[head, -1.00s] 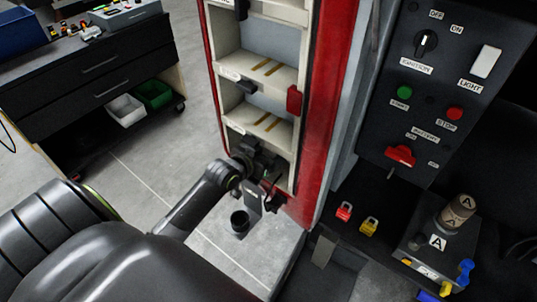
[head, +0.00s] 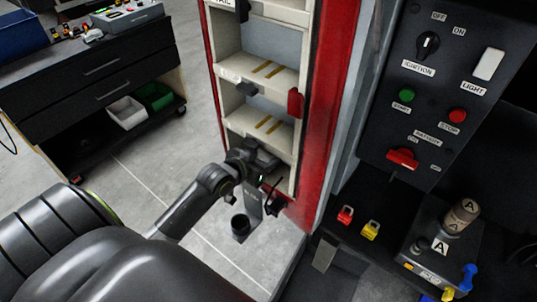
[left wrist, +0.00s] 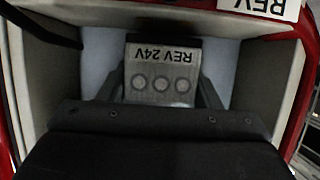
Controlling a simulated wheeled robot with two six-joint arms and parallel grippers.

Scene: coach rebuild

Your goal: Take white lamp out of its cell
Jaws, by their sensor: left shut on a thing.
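The rack with several open cells (head: 300,110) stands upright at the centre of the head view, with a red outer edge. My left gripper (head: 262,160) is at its lowest visible cell and hides most of that cell. In the left wrist view a grey block marked REV 24V (left wrist: 163,72), with three round marks on its face, sits between the fingers of my left gripper (left wrist: 160,92), which is shut on it. I take this block to be the lamp; no white lens shows. Pale cell walls stand on both sides of it. My right gripper is not in view.
A REV label (left wrist: 262,8) is on the cell's rim. A red part (head: 295,102) juts from the rack's right side. A dark control panel (head: 440,90) stands at right, above red and yellow padlocks (head: 345,215). A black drawer bench (head: 95,75) is at left, with clear floor between.

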